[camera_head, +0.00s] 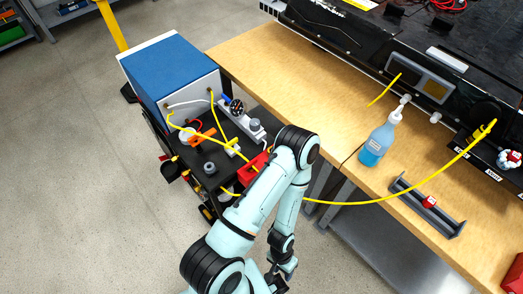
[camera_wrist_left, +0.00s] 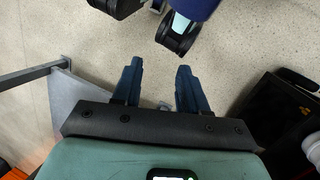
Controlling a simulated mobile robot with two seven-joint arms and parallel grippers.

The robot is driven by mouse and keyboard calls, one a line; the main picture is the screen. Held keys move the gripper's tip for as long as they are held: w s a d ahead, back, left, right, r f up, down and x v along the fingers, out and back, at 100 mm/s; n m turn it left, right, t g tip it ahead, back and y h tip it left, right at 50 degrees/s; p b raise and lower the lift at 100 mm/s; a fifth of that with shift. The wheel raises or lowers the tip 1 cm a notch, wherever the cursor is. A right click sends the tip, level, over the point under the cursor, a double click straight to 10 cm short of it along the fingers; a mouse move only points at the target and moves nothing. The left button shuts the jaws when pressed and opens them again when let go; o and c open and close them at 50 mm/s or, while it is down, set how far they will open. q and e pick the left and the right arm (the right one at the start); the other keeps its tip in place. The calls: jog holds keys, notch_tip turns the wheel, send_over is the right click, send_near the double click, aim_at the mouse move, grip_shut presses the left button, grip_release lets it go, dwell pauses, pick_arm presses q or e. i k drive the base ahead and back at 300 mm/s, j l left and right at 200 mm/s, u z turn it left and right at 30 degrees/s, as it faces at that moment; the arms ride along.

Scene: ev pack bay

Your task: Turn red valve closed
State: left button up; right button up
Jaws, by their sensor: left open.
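Several red parts show in the head view, and I cannot tell surely which is the valve. A red block (camera_head: 251,168) sits at the cart's right edge, partly hidden behind my left arm. A small red part (camera_head: 430,202) rests in a grey holder on the workbench. My left gripper (camera_head: 282,276) hangs low to the right of the cart, below and apart from the red block. In the left wrist view the gripper (camera_wrist_left: 157,88) is open and empty, its dark blue fingers pointing over the floor. My right gripper is not in view.
A yellow hose (camera_head: 365,202) sags across to the workbench (camera_head: 270,60). A blue spray bottle (camera_head: 376,143) stands there. Floor at left is clear.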

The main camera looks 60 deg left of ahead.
aim_at(253, 162)
jog(key=u, duration=2.35)
